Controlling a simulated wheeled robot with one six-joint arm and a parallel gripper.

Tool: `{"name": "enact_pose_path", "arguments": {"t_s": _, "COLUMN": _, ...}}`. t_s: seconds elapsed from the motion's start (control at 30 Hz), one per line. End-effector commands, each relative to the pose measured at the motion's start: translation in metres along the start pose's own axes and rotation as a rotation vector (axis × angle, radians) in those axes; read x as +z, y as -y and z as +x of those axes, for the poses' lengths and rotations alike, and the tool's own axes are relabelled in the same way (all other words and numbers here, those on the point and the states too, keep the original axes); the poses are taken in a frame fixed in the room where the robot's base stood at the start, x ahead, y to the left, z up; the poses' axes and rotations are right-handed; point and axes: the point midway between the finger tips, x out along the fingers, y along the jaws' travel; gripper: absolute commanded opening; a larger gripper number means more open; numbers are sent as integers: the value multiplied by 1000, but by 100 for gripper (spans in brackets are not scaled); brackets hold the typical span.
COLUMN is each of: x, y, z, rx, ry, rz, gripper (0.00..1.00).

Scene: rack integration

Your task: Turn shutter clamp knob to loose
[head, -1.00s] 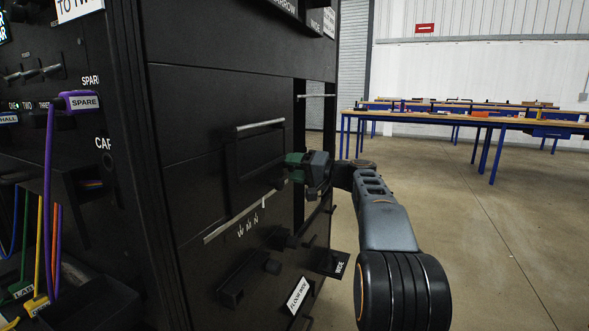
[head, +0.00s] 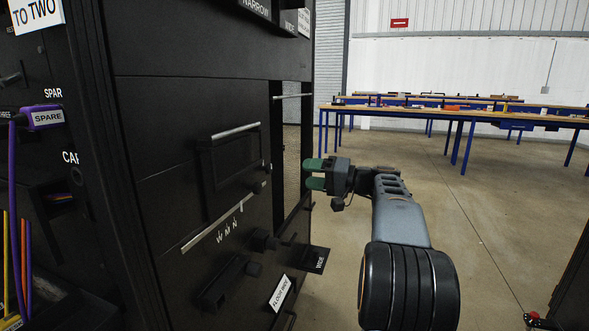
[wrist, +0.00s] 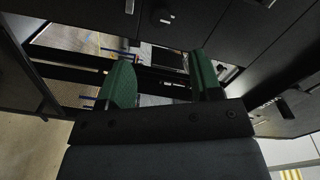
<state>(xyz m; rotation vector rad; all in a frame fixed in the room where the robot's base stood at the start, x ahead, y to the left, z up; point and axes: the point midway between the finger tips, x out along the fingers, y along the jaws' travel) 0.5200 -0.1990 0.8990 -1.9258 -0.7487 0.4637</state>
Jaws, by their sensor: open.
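The black rack front carries a framed shutter panel (head: 232,168) with a silver bar along its top. A pale strip (head: 212,226) marked W, M, N runs below it. Dark knob-like parts (head: 262,241) stick out below and right of the strip. A small dark part is also at the shutter frame's right edge. I cannot tell which is the clamp knob, or its setting. My gripper (head: 314,173) is open and empty, right of the rack's edge in the picture, its green fingers pointing left. In the wrist view the two fingers (wrist: 160,62) stand apart with nothing between them.
A tilted white label (head: 280,293) and a WIDE tag (head: 319,259) project from the rack's lower right. A purple SPARE plug (head: 44,117) and cables are at left. Blue-legged benches (head: 465,115) stand far back.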

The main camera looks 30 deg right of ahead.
Motion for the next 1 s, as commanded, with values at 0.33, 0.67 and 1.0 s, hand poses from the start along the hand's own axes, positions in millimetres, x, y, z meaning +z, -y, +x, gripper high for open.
{"name": "enact_pose_path", "arguments": {"t_s": 0.33, "x": 0, "y": 0, "z": -25, "rx": 0, "ry": 0, "rz": 0, "gripper": 59}}
{"name": "enact_pose_path", "arguments": {"t_s": 0.67, "x": 0, "y": 0, "z": -25, "rx": 0, "ry": 1, "rz": 0, "gripper": 59}}
{"name": "enact_pose_path", "arguments": {"t_s": 1.0, "x": 4, "y": 13, "z": -14, "rx": 29, "ry": 30, "rz": 17, "gripper": 59}}
